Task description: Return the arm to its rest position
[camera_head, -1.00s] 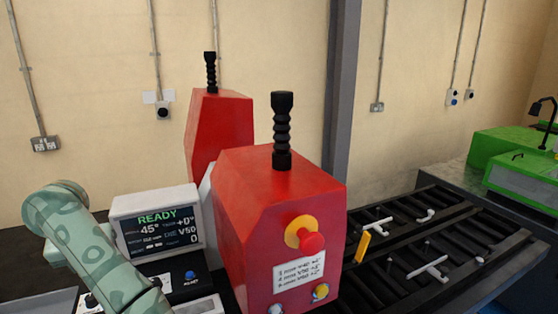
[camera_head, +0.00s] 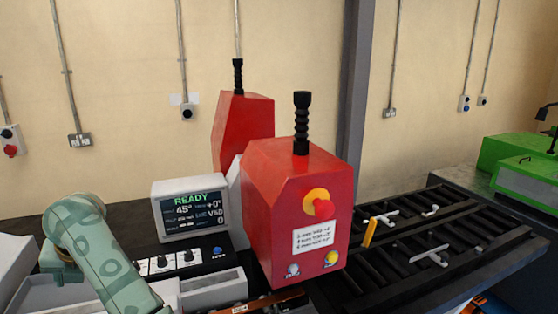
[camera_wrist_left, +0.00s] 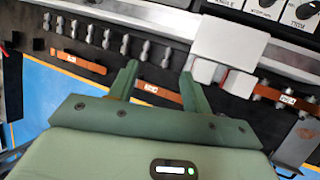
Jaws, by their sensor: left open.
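My left arm (camera_head: 100,250) comes in from the lower left in the head view, in front of the control panel; its gripper is out of that frame. In the left wrist view my left gripper (camera_wrist_left: 158,78) has its two green fingers apart, with nothing held between them. Copper-coloured bars (camera_wrist_left: 165,93) with white labels lie below the fingers on the dark surface. My right gripper is in neither view.
The red bender (camera_head: 290,210) stands mid-view beside a display (camera_head: 188,208) reading READY. A black slatted table (camera_head: 400,285) lies to the right, with a green machine (camera_head: 530,180) behind it. A row of metal pegs (camera_wrist_left: 125,45) runs above the bars.

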